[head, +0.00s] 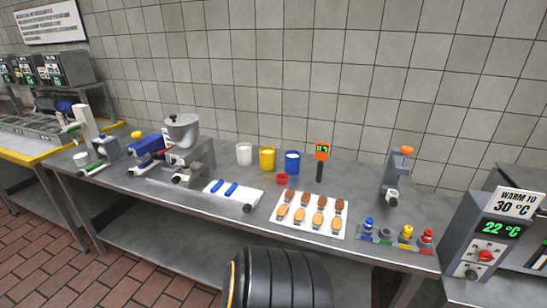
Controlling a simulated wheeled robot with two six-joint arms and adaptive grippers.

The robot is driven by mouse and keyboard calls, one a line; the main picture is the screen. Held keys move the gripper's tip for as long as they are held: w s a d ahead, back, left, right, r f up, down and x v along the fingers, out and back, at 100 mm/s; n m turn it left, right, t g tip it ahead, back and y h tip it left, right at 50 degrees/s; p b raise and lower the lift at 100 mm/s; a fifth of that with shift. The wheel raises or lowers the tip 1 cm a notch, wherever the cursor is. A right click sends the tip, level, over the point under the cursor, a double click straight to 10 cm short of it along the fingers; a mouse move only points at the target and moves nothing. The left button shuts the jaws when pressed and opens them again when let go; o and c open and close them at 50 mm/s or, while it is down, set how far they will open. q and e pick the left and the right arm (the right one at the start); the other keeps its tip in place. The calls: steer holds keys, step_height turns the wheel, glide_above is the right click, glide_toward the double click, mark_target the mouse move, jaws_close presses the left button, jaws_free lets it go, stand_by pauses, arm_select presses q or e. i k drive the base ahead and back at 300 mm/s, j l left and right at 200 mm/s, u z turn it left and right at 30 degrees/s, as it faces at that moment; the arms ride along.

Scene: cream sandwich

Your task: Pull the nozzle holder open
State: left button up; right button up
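A grey upright stand with an orange knob (401,160) stands at the right of the steel table, with a pale round part low on its front. I cannot tell for sure whether this is the nozzle holder, or whether it is open or shut. Neither of my grippers is in view.
A white tray of several cookies (291,234), a white board with blue pieces (240,202), white, yellow (267,158) and blue cups, and a grey mixer (183,130) stand on the steel table. A heater reading 22 °C (478,240) stands right.

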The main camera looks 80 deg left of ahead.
mark_target(194, 166)
steer(key=u, duration=3.55)
